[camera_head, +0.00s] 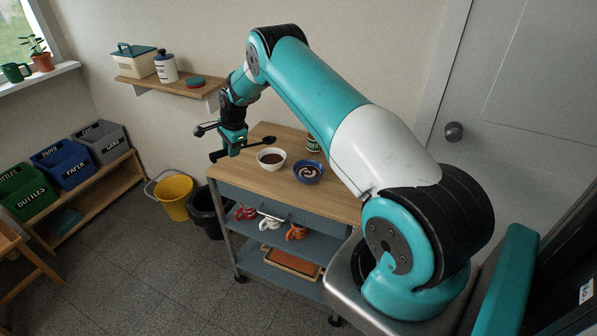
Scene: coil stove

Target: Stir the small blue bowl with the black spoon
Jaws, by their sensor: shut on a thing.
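The small blue bowl (308,173) stands on the wooden top of the cart, with dark brown contents and a pale swirl in it. My gripper (222,152) is over the left end of the cart top, shut on the black spoon (262,141). The spoon points to the right, its head above and behind the white bowl, apart from the blue bowl. The spoon's handle is partly hidden by my gripper.
A white bowl (271,160) with dark contents stands left of the blue bowl. A green jar (313,143) stands behind the blue bowl, partly hidden by my arm. A wall shelf (178,86) is behind my gripper. A yellow bucket (174,197) stands on the floor left of the cart.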

